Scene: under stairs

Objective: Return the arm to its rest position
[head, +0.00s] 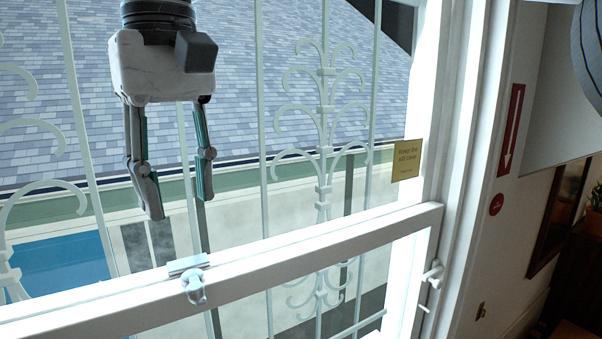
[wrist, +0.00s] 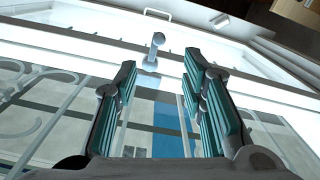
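My gripper (head: 175,192) hangs from the top left of the head view, fingers pointing down, in front of the window. The two fingers with teal pads stand apart with nothing between them. In the wrist view my gripper (wrist: 160,95) also shows open and empty, with the window's cross rail beyond the fingertips. In the head view the white window rail (head: 330,246) runs below the fingertips, with a metal sash latch (head: 194,285) on it. The fingers look apart from the latch. The latch also shows in the wrist view (wrist: 153,50), beyond the fingertips. Most of my arm is out of view.
Pale scrolled bars (head: 324,110) stand behind the glass. A yellow sign (head: 407,160) is at the window's right side. A white handle (head: 433,273) sits on the right frame. A potted plant (head: 594,212) and dark furniture are at far right.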

